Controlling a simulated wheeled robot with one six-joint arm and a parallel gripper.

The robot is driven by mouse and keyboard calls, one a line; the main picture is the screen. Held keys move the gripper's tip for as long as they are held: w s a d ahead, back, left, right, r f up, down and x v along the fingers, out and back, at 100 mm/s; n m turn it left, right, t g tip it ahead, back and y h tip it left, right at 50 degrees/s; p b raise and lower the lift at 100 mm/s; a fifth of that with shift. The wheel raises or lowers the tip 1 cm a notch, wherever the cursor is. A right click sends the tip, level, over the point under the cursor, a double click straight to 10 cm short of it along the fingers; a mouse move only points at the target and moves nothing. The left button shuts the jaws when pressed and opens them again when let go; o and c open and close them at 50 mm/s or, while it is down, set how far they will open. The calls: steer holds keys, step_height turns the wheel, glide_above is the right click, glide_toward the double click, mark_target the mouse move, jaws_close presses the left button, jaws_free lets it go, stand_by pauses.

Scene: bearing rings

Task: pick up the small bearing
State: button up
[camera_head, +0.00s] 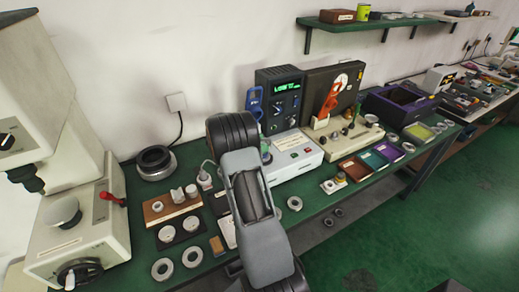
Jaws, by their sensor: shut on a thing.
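My grey arm (256,215) reaches up the middle of the camera_head view, over the green bench. Its dark joint (232,130) is at the far end. My gripper is hidden behind the arm, so its jaws and anything between them do not show. Several bearing rings lie on the bench. One metal ring (295,203) lies alone just right of the arm. Two rings, one (162,268) and another (192,256), lie at the front left. I cannot tell which ring is the small bearing.
A white machine (85,235) stands at the left. A large dark ring (155,160) lies near the wall. A wooden block (170,206) holds metal parts. A white box (293,155) and a dark control unit (280,95) stand behind the arm. Coloured trays (373,160) lie at right.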

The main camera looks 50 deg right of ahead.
steer(key=s+a+r+b, duration=0.2)
steer(key=s+a+r, duration=0.45)
steer(key=s, duration=0.35)
steer(key=w+a+f+n+t, duration=0.2)
steer(key=w+a+n+t, duration=0.3)
steer(key=w+n+t, duration=0.6)
steer(key=w+a+f+n+t+y, duration=0.3)
steer(key=a+n+t+y, duration=0.15)
steer(key=a, duration=0.75)
steer(key=w+a+f+n+t+y, duration=0.25)
steer(key=a+n+t, duration=0.2)
steer(key=a, duration=0.85)
steer(key=s+d+r+m+g+h, duration=0.25)
steer(key=d+m+g+h, duration=0.2)
steer(key=d, duration=0.75)
steer(key=s+d+r+m+g+h, duration=0.1)
steer(key=d+r+m+g+h, duration=0.3)
steer(key=d, duration=0.8)
steer(key=s+d+r+m+g, duration=0.1)
steer(key=s+d+m+g, duration=0.2)
steer(key=s+m+g, duration=0.2)
steer(key=s+d+m+g+y, duration=0.1)
steer(key=s+d+m+g, duration=0.2)
steer(key=s+m+g, duration=0.3)
steer(key=shift+s+r, duration=0.4)
steer(key=shift+s, duration=0.5)
steer(key=shift+w+d+m+g+y, duration=0.1)
steer(key=shift+m+g+y, duration=0.15)
